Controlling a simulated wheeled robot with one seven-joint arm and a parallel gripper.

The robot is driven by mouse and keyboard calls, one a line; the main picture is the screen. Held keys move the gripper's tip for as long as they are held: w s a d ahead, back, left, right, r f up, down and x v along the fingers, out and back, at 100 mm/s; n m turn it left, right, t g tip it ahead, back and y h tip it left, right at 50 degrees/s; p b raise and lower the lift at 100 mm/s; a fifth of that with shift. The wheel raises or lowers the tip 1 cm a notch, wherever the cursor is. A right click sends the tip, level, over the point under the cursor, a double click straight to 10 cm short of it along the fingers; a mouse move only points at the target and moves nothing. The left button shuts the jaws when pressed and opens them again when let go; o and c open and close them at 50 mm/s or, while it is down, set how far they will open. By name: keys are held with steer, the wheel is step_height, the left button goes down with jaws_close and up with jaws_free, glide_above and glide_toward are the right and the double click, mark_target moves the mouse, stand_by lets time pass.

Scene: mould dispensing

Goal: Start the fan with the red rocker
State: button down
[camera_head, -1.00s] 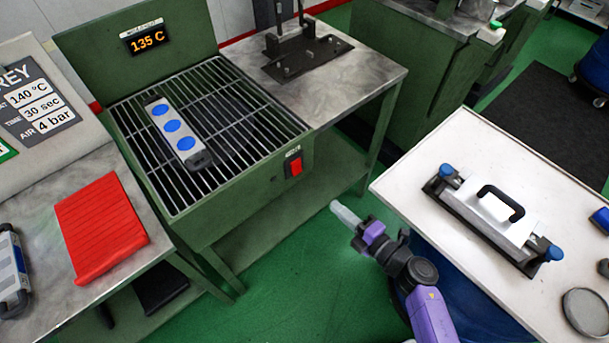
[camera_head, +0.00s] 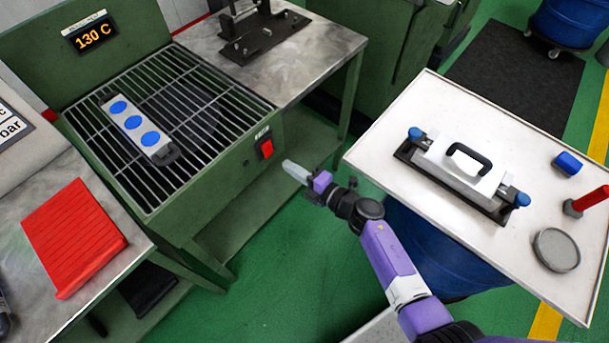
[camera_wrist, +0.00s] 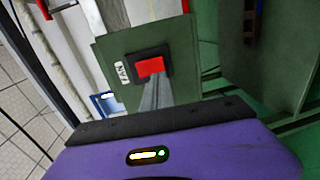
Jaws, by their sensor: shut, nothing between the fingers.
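The red rocker (camera_head: 266,148) is set in a black frame on the front of the green grill-topped bench (camera_head: 205,190), near its right corner. In the wrist view the rocker (camera_wrist: 150,67) sits beside a label reading FAN. My gripper (camera_head: 288,167) is shut and empty, with its fingertips just right of and a little below the rocker in the head view. In the wrist view the grey fingers (camera_wrist: 155,95) point at the rocker and overlap its lower edge. A small gap seems to remain, but contact cannot be told.
A mould with blue discs (camera_head: 140,125) lies on the grill. A display (camera_head: 92,36) reads 130 C. A white table (camera_head: 420,100) at right carries a clamped mould (camera_head: 460,170). A red ribbed mat (camera_head: 72,235) lies at left.

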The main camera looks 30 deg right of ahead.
mark_target(270, 154)
steer(key=x, duration=0.5)
steer(key=shift+w+a+b, duration=0.1)
steer(key=shift+w+b, duration=0.2)
steer(key=shift+w, duration=0.05)
steer(key=shift+w+f, duration=0.15)
steer(key=shift+w, duration=0.05)
